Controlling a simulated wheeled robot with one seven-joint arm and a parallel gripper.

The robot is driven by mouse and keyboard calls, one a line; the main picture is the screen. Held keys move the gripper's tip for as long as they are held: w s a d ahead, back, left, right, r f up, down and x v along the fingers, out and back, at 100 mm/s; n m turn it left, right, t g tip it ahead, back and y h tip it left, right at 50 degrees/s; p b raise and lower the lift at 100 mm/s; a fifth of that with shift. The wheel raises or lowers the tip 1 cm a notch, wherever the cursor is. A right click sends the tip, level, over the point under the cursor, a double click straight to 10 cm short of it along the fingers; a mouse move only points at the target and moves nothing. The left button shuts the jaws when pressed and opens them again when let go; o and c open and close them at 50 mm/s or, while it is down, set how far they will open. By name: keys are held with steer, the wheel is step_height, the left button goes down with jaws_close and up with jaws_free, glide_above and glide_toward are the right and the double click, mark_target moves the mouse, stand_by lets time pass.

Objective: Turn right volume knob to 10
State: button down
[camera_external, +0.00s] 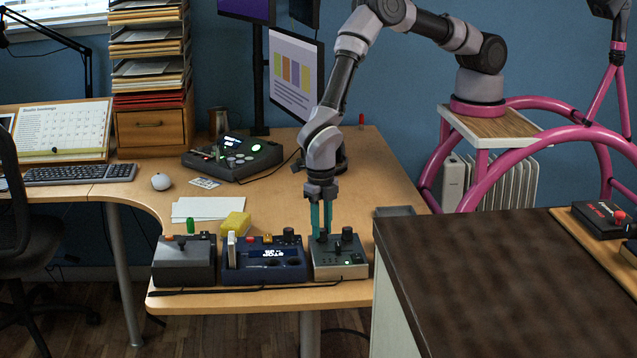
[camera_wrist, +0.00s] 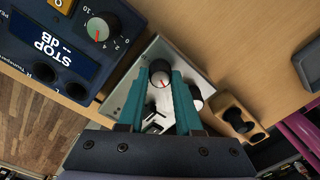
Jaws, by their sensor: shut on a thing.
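A grey control box (camera_external: 340,270) stands at the right end of the desk's front edge, with two knobs on top. My gripper (camera_external: 321,236) points straight down over it and is shut on the left of these knobs. In the wrist view, my gripper (camera_wrist: 162,78) has its teal fingers on both sides of this knob (camera_wrist: 160,72), which has a grey cap and a short red mark. The scale around it is hidden. The box's right knob (camera_external: 347,233) stands free; in the wrist view the right finger partly covers it. I cannot tell which knob the task names.
The blue unit (camera_external: 265,272), left of the box, has a display and a numbered knob (camera_wrist: 101,27). A dark joystick box (camera_external: 185,262) stands further left. A yellow sponge (camera_external: 236,224) lies behind. A brown-topped cabinet (camera_external: 480,270) stands close on the right.

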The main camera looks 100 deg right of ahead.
steer(key=m, duration=1.5)
steer(key=shift+m, duration=0.3)
steer(key=m, duration=0.3)
steer(key=shift+m, duration=0.4)
steer(key=m, duration=0.7)
steer(key=shift+m, duration=0.4)
steer(key=shift+d+m, duration=0.1)
steer(key=shift+m, duration=1.5)
steer(key=shift+y, duration=0.3)
